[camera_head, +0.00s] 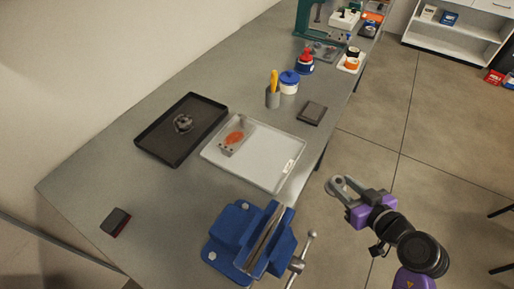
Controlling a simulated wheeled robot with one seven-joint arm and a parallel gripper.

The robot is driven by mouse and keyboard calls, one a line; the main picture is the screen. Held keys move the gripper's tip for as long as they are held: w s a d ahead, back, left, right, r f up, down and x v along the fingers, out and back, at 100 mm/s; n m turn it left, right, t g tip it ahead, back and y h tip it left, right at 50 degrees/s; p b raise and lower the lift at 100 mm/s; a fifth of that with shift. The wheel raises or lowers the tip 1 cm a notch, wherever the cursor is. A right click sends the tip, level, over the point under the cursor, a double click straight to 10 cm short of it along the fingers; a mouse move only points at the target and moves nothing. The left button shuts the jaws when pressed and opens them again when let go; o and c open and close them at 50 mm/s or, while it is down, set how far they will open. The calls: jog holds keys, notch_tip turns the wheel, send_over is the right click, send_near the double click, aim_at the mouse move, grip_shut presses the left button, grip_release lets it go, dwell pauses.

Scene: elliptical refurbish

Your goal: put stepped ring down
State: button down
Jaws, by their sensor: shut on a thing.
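My gripper (341,187) is out over the floor, to the right of the workbench's front edge. It is shut on a small grey round piece, the stepped ring (338,183), at its fingertips. The ring's steps are too small to make out. The ring is apart from the bench and everything on it.
The grey workbench (150,210) holds a black tray (152,150) with a dark lumpy part, and a white tray (265,165) with a grey box. A blue vise (232,232) stands at the near edge. Bench left of the vise is largely bare.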

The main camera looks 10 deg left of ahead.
jog(key=w+a+r+n+g+y+b, duration=0.1)
jog(key=a+r+n+g+y, duration=0.3)
jog(key=a+r, duration=0.65)
jog(key=a+r+n+g+y, duration=0.2)
jog(key=a+r+n+g, duration=0.5)
jog(key=r, duration=0.7)
jog(key=f, duration=0.6)
jog(key=a+f+t, duration=0.1)
jog(key=f, duration=0.6)
jog(key=f+t+b, duration=0.1)
jog(key=f, duration=0.6)
jog(key=shift+w+a+m, duration=0.15)
jog(key=shift+a+m, duration=0.05)
jog(key=shift+m, duration=0.2)
jog(key=c, duration=0.9)
grip_release()
jog(key=shift+f, duration=0.1)
jog(key=shift+c, duration=0.2)
jog(key=v, duration=1.2)
